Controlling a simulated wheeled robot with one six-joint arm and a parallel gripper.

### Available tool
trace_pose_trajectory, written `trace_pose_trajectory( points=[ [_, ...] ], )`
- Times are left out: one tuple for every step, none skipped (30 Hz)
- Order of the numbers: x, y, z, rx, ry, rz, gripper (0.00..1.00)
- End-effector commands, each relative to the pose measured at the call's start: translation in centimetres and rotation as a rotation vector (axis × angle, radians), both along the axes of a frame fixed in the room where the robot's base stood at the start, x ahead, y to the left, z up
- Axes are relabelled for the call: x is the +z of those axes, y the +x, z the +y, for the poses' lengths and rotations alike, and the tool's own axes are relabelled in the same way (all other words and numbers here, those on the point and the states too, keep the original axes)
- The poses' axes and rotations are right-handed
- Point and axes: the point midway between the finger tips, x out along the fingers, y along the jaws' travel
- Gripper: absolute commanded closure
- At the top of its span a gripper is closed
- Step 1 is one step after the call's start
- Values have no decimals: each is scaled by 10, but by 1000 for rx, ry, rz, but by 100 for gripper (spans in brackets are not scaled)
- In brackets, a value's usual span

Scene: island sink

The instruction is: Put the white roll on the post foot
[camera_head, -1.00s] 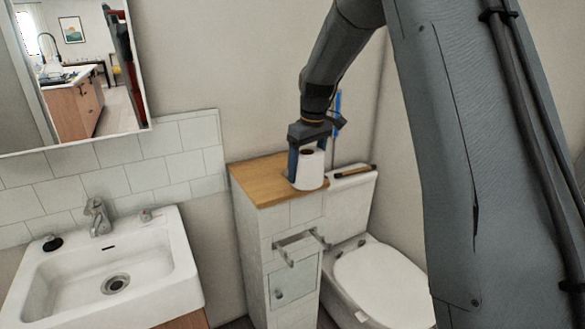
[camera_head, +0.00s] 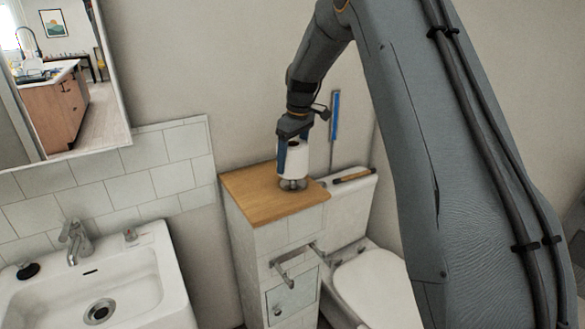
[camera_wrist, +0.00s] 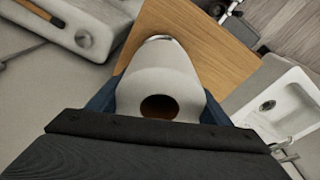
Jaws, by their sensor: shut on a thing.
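The white roll (camera_head: 299,161) is upright between the blue fingers of my gripper (camera_head: 294,158), above the wooden cabinet top. My gripper is shut on it, coming from above. The post foot (camera_head: 292,184), a round metal base, stands on the wooden top just under the roll. I cannot tell whether the roll touches it. In the wrist view the roll (camera_wrist: 158,75) fills the middle, with its brown core hole toward me. A sliver of the metal foot (camera_wrist: 160,38) shows past its far end; the rest is hidden.
The wooden top (camera_head: 250,197) is otherwise clear. A dark stick with a wooden end (camera_head: 352,176) lies on the toilet tank at right. An empty metal holder (camera_head: 298,265) juts from the cabinet front. A sink (camera_head: 130,275) stands at left, and a blue strip (camera_head: 335,115) is on the wall.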

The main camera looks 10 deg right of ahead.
Motion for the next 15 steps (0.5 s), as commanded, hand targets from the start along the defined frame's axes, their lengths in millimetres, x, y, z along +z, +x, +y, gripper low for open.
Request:
trace_pose_trajectory(
  points=[
    [-2,0,0,-1,0,0,52],
    [-4,0,-1,-1,0,0,52],
    [-7,0,-1,-2,0,0,52],
    [-10,0,-1,-2,0,0,52],
    [-14,-1,-2,-3,0,2,52],
    [-19,-1,-2,-3,0,2,52],
    [-23,-1,-2,-3,0,2,52],
    [-27,-1,-2,-4,1,2,52],
    [-33,-1,-2,-4,1,2,52],
    [-35,-1,-3,-4,0,0,52],
    [-37,0,-3,-5,0,-1,52],
    [-39,0,-3,-5,0,-2,52],
    [-39,0,-3,-5,0,-2,52],
    [-39,0,-3,-5,0,-2,52],
    [-39,0,-3,-5,0,-2,52]
  ],
)
